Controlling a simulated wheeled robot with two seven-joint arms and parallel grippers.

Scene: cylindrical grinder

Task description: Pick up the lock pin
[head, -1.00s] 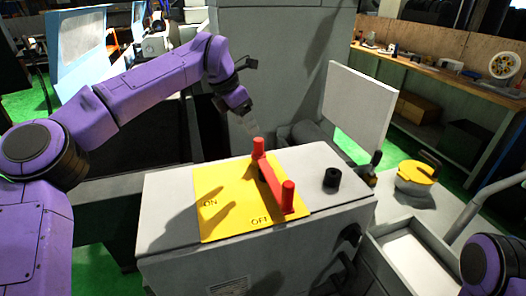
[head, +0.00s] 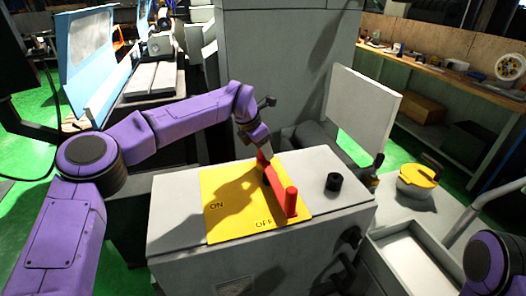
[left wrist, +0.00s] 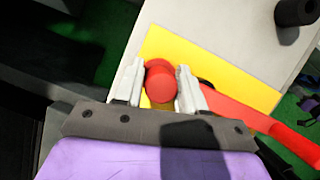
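A red lever lies across a yellow ON/OFF plate (head: 225,190) on top of a grey cabinet. It has an upright red pin at its far end (left wrist: 162,82) and another red post (head: 291,202) at its near end by OFF. Which part is the lock pin I cannot say for certain. My left gripper (head: 260,148) is at the far pin and hides most of it in the head view. In the left wrist view, its two fingers stand either side of that pin, open, with little gap. My right gripper is out of view.
A black knob (head: 334,182) stands on the cabinet top to the right of the plate. Beyond are an upright light panel (head: 362,110), a yellow-topped pot (head: 417,177) and a grey tray (head: 405,262). A workbench runs along the right wall.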

